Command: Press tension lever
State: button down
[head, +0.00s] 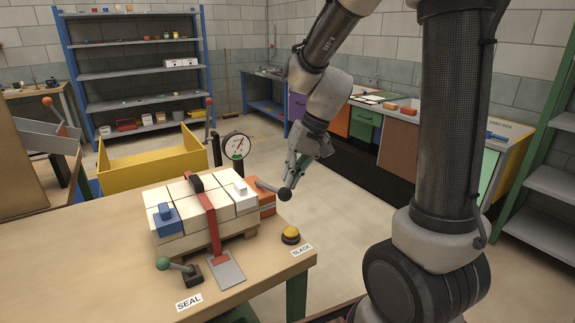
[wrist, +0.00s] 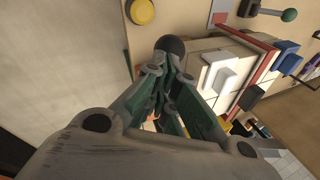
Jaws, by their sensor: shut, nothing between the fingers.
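A lever with a black ball knob (head: 284,194) sticks out from an orange unit (head: 260,194) at the right side of the brick stack. The black knob also shows in the wrist view (wrist: 171,45), just beyond my fingertips. My gripper (head: 292,174) is shut and empty, its tips slightly above the knob in the head view; I cannot tell whether they touch it. A round gauge (head: 235,146) with a red needle stands behind the unit. A red strap (head: 212,222) runs over the pale brick stack (head: 170,238).
A green-knobbed lever (head: 178,267) stands by the SEAL label (head: 189,302). A yellow button (head: 291,235) sits near the SLACK label (head: 302,250) at the table's right edge. A yellow bin (head: 145,173) stands behind the table (head: 90,265). The floor to the right is open.

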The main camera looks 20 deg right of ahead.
jog(key=shift+s+d+f, duration=0.1)
jog(key=shift+s+f, duration=0.35)
jog(key=shift+f, duration=0.4)
jog(key=d+v, duration=0.1)
jog(key=v, duration=1.2)
jog(key=shift+s+f, duration=0.2)
jog(key=shift+s, duration=0.2)
jog(key=s+d+t+h, duration=0.1)
jog(key=s+d+h, duration=0.1)
jog(key=s, duration=0.5)
jog(key=s+d+n+t+h, duration=0.1)
jog(key=s+d+t+h, duration=0.1)
jog(key=s, duration=0.6)
jog(key=shift+s+d+r, duration=0.2)
jog(key=shift+d+r, duration=0.1)
jog(key=shift+d, duration=0.6)
